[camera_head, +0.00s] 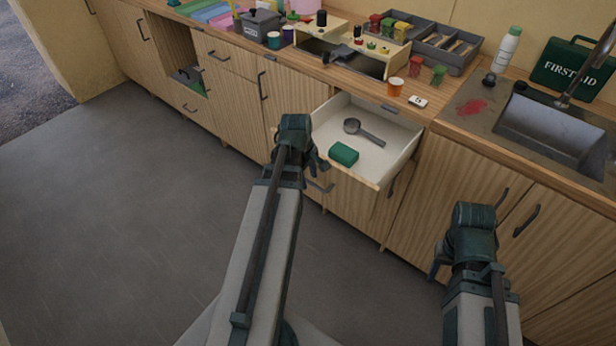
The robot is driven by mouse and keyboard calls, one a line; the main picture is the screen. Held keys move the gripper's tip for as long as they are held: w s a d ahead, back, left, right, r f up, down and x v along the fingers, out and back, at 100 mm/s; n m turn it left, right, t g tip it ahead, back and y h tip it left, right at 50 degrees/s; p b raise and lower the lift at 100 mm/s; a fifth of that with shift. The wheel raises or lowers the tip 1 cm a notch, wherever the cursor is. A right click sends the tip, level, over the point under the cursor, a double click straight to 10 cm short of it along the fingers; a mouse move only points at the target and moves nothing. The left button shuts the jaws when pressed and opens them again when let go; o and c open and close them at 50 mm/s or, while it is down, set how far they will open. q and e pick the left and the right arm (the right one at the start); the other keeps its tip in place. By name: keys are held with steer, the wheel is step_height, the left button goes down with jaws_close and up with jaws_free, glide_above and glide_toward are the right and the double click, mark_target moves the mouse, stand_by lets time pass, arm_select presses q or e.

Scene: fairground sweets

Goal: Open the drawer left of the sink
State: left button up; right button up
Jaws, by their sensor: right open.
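The drawer (398,152) left of the sink (550,128) stands pulled out, with its pale inside showing. A grey scoop (366,132) and a green block (343,153) lie in it. A dark handle (321,185) shows at the left end of its front. My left gripper (312,163) is at the drawer's left front corner, just above that handle; its fingers are mostly hidden, so I cannot tell whether it touches anything. My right gripper (440,262) is open, low in front of the cupboard doors below the sink, and seems to hold nothing.
The grey floor (120,220) at left is clear.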

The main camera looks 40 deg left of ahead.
arm_select(q)
steer(key=shift+r, duration=0.2)
step_height(320, 180, up, 13)
steer(key=s+p, duration=0.2)
steer(key=p, duration=1.1)
steer(key=shift+s+p, duration=0.3)
steer(key=shift+a, duration=0.15)
steer(key=shift+r, duration=0.1)
steer(key=s+d+m+g, duration=0.1)
steer(key=s+d+m, duration=0.1)
steer(key=d+m, duration=0.8)
steer(key=s+d+m+g+y, duration=0.1)
steer(key=d+m, duration=1)
steer(key=d, duration=1.1)
steer(key=shift+s, duration=0.65)
